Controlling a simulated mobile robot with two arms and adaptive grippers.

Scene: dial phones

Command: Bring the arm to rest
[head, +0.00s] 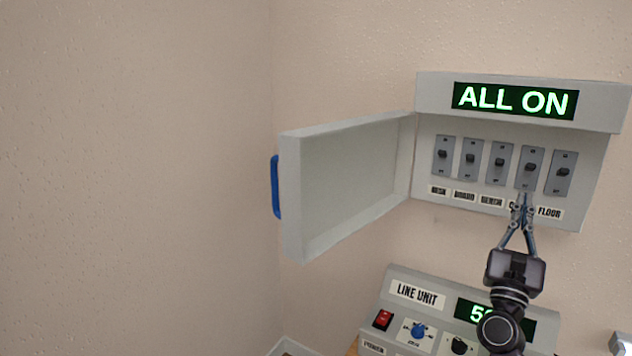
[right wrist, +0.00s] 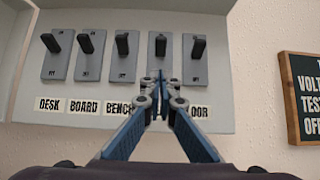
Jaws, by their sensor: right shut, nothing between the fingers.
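My right gripper (head: 522,203) is shut and empty, in front of the lower part of the wall switch panel (head: 440,208). In the right wrist view its fingertips (right wrist: 159,84) are together and overlap the foot of the fourth switch from the left (right wrist: 160,48). I cannot tell whether they touch it. The gripper hides part of that switch's label. The green display (head: 515,101) above the switches reads "ALL ON". My left gripper is not in view.
The panel's door (head: 345,185) with a blue handle (head: 276,187) stands open to the left. A grey line unit (head: 395,276) with a red switch and knobs lies below my right arm. A dark sign (right wrist: 304,98) hangs right of the panel. The wall at left is bare.

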